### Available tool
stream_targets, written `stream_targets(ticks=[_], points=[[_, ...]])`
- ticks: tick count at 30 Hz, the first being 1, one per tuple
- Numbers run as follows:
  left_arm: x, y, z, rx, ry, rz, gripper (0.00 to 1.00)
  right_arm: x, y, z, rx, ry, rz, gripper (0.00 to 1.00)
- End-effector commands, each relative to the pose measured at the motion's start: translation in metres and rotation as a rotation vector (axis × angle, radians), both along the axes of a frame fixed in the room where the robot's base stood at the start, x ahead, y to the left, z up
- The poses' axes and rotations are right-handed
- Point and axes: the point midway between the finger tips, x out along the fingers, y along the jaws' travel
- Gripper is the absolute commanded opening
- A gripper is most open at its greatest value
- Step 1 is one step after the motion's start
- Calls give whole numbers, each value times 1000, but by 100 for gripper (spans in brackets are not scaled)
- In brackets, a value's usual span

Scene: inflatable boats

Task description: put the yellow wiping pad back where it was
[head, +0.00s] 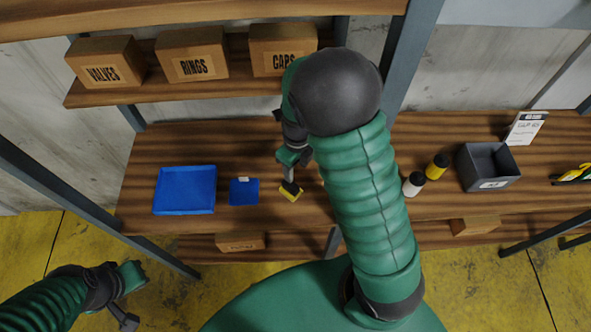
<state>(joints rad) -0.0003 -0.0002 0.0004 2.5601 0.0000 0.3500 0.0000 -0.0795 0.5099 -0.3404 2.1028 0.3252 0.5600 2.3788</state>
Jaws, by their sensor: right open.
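The small yellow wiping pad (291,196) lies on the wooden bench board, right of the blue square item. My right gripper (291,187) reaches down with its dark fingertips at the pad's upper edge. The jaws are open, and they cover part of the pad. I cannot tell whether they touch it. My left gripper (128,298) hangs at the lower left, away from the bench, with no object visible in it. Its jaw opening is unclear.
A blue tray (185,190) and a small blue item (244,192) lie left of the pad. A white bottle (413,184), a yellow bottle (437,166) and a grey bin (490,167) stand right. Boxes labelled VALVES (106,63), RINGS (192,55) and CAPS (282,50) occupy the shelf above.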

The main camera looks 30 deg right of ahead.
Motion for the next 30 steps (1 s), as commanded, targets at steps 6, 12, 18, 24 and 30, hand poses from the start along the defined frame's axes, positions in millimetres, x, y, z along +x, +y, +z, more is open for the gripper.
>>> stream_targets(ticks=[6,12,18,24,30], points=[[0,0,0,0,0,1,0,-19,27,23,-19,-59,737,49],[0,0,0,0,0,1,0,-49,57,50,-151,-122,1853,49],[0,0,0,0,0,1,0,-70,74,63,-317,-91,2662,49],[0,0,0,0,0,0,0,-75,77,65,-363,-64,2861,49],[0,0,-1,0,0,1,0,-74,77,64,-361,-65,2857,49]])
